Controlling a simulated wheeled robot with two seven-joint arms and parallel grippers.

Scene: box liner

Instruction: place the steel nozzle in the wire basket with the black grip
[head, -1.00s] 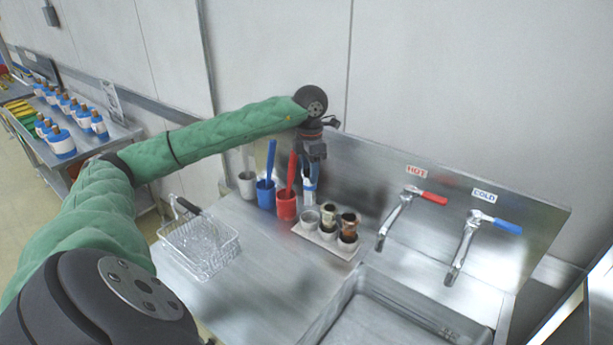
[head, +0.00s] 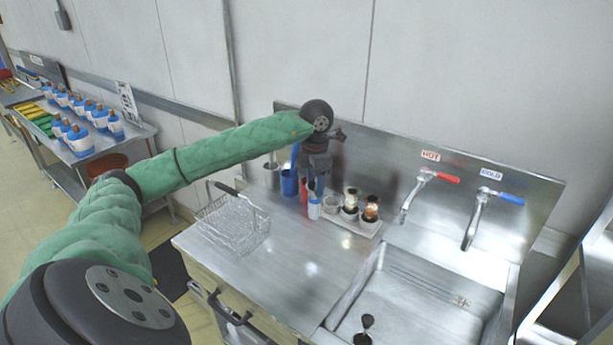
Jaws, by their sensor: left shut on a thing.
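The wire basket (head: 236,232) stands on the left part of the steel counter, with its black grip (head: 224,188) rising at its back left. My left gripper (head: 315,192) points down in front of the red container, right of the basket and at the left end of a small tray. It is shut on a small pale piece (head: 314,208) with bluish bands, which appears to be the steel nozzle; its details are too small to be sure. My right gripper is out of view.
The tray (head: 355,229) holds several cups with brass and copper-coloured pieces. A blue container (head: 289,183), a red container (head: 304,190) and a grey cup (head: 271,176) stand along the back. The sink (head: 425,300) lies right. Counter between basket and tray is clear.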

